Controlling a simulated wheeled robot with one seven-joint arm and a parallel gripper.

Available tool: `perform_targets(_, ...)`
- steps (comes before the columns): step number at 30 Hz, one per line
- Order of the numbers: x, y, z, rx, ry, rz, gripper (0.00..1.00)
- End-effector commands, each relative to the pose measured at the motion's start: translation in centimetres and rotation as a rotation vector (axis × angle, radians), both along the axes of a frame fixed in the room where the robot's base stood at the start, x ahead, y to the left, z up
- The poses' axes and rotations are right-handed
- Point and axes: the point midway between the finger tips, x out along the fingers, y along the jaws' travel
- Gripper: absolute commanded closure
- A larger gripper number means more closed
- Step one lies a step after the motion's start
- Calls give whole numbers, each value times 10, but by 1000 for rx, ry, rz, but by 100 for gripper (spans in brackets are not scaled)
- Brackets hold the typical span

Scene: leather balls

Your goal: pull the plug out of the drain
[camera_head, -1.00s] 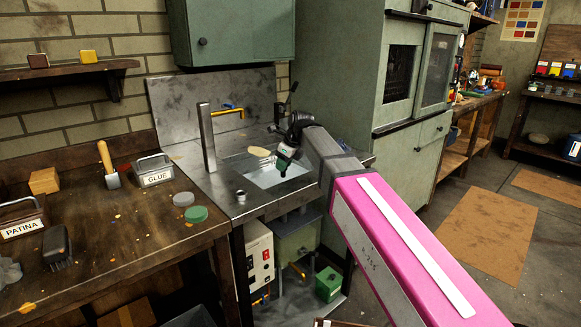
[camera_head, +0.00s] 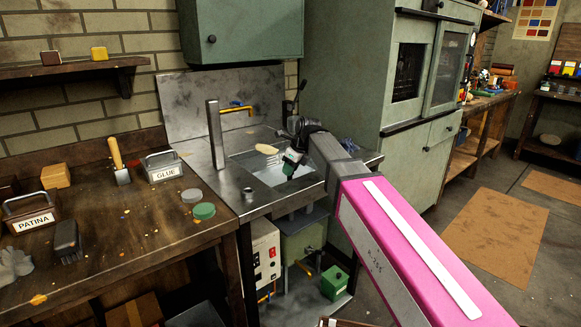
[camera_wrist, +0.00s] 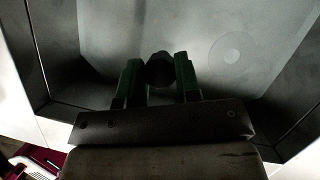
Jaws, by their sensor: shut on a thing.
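My gripper (camera_wrist: 158,75) points down into the sink and its green fingers are shut on a dark, round plug (camera_wrist: 159,68). The plug's lower end is hard to make out in the dim wrist view. A pale round drain (camera_wrist: 231,48) with a small mark at its centre shows in the sink floor, to the right of the fingers and apart from the plug. In the head view, my gripper (camera_head: 291,162) is over the metal sink basin (camera_head: 268,174); the plug and drain cannot be made out there.
The basin walls surround my gripper closely. A tall metal post (camera_head: 215,134) and a yellow tap (camera_head: 236,109) stand behind and left. A pale oval thing (camera_head: 267,149) lies at the basin's back edge. A green cabinet (camera_head: 350,80) rises close on the right.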

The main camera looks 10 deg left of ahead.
Motion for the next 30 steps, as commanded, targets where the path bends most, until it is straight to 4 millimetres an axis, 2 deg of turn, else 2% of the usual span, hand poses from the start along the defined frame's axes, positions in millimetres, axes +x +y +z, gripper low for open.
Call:
perform_targets(21,0,0,-22,0,0,0,90)
perform_targets(30,0,0,-24,0,0,0,90)
